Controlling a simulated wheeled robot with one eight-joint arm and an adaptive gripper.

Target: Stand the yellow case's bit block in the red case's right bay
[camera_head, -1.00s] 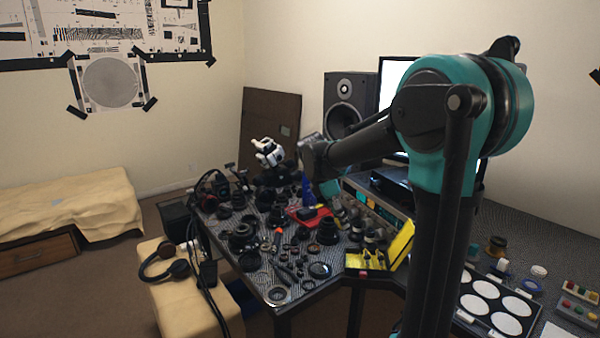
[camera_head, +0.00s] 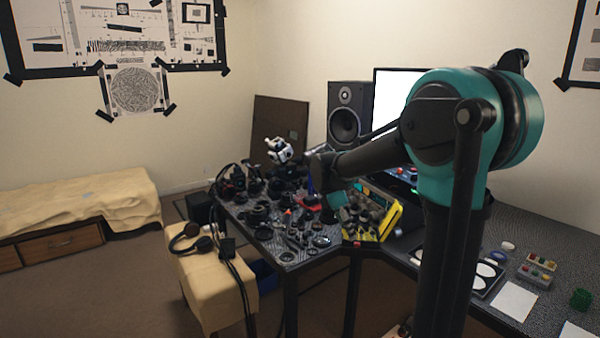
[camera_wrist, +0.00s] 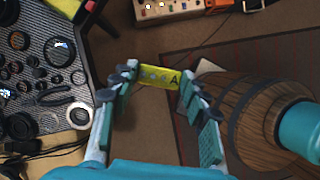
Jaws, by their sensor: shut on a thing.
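In the wrist view my gripper (camera_wrist: 158,80) is closed on a small yellow block with a dark letter A and pale round marks, the bit block (camera_wrist: 160,76), held between the fingertips. In the head view the gripper hangs below my arm over the crowded desk, and the block cannot be made out. The yellow case (camera_head: 391,222) stands with its lid up near the desk's front edge. The red case (camera_head: 308,203) lies farther back and left, small and partly covered by a dark object; its bays cannot be told apart.
Lens parts and rings crowd the desk (camera_wrist: 60,95). A speaker (camera_head: 347,122) and a bright monitor (camera_head: 392,95) stand behind. A wooden barrel (camera_wrist: 245,115) shows on the right in the wrist view. A padded bench (camera_head: 212,275) with headphones stands before the desk.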

